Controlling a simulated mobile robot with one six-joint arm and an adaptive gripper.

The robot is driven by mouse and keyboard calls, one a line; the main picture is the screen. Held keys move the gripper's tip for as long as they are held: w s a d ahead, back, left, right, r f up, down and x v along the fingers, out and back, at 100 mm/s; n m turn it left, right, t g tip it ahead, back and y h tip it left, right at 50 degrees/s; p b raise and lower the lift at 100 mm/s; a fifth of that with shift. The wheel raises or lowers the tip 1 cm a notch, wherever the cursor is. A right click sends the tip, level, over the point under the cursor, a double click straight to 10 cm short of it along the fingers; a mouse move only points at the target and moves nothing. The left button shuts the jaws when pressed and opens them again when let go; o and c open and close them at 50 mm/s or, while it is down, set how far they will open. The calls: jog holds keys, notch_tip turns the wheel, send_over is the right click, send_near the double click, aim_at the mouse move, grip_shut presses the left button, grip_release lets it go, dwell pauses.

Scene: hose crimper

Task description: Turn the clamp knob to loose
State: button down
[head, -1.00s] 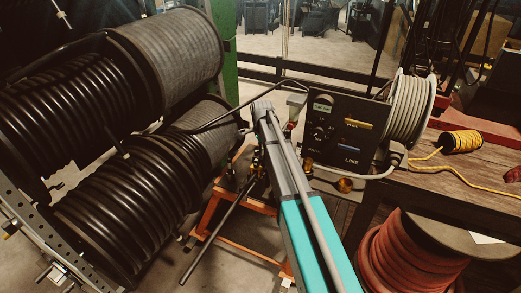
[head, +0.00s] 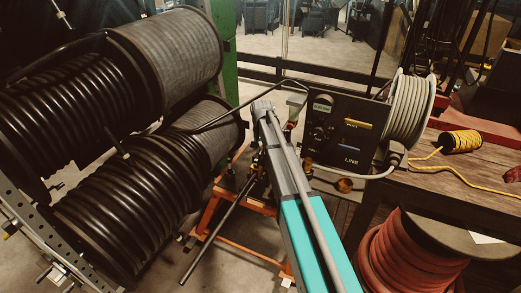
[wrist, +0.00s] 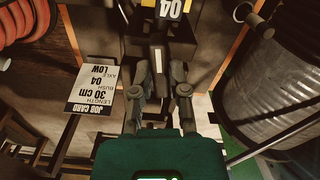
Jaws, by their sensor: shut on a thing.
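In the wrist view my gripper (wrist: 160,74) reaches forward with its two fingers close on either side of a dark piece with a pale stripe, apparently the clamp knob (wrist: 157,58). The stripe runs nearly straight up the picture. The loose and tight markings cannot be read. In the head view my arm covers the gripper and the knob. A dark, metal crimper part with brass bits (head: 257,163) shows just left of my arm, with a long bar slanting down to the left.
A job card (wrist: 91,90) lies left of the gripper. A yellow plate marked 04 (wrist: 172,9) is ahead. A dark control panel (head: 340,130) stands right of my arm. Large black hose reels (head: 120,200) crowd the left. A wooden bench (head: 465,172) is at right.

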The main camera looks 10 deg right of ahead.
jog(key=n, duration=0.4)
jog(key=shift+w+n, duration=0.2)
jog(key=shift+n, duration=0.1)
jog(key=n, duration=0.3)
jog(key=shift+n, duration=0.3)
jog(key=n, duration=0.3)
jog(key=shift+n, duration=2.3)
jog(key=c, duration=0.6)
grip_release()
jog(key=shift+c, duration=0.2)
jog(key=shift+s, duration=0.1)
